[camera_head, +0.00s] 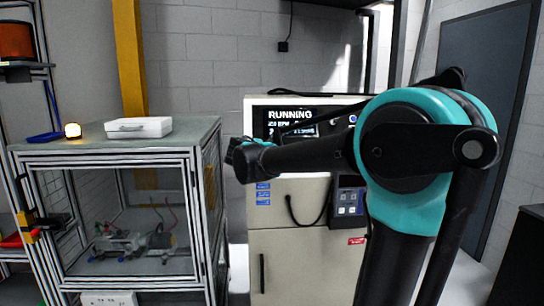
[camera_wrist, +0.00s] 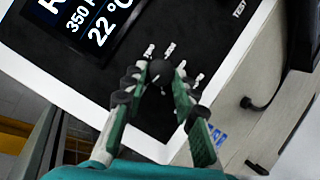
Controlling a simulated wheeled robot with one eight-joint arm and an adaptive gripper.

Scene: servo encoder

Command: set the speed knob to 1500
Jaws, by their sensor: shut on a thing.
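The speed knob (camera_wrist: 161,71) is a small round black knob on a black panel, with small white marks around it too small to read. My gripper (camera_wrist: 160,80) is shut on the knob, one green-padded finger on each side. The fingers hide part of the knob, and I cannot see a pointer on it. The display (camera_wrist: 85,22) beside the knob reads "350 R…" and "22 °C", cut by the frame edge. In the head view the display (camera_head: 290,116) reads "RUNNING"; my arm covers part of the panel, and I cannot make out the fingertips there.
The beige machine (camera_head: 275,235) stands against a grey block wall. A handheld control box (camera_head: 348,200) with a cable hangs on its front. A glass-sided bench (camera_head: 120,150) stands to the left, with a white box (camera_head: 139,127) on top. A dark door (camera_head: 482,110) is at right.

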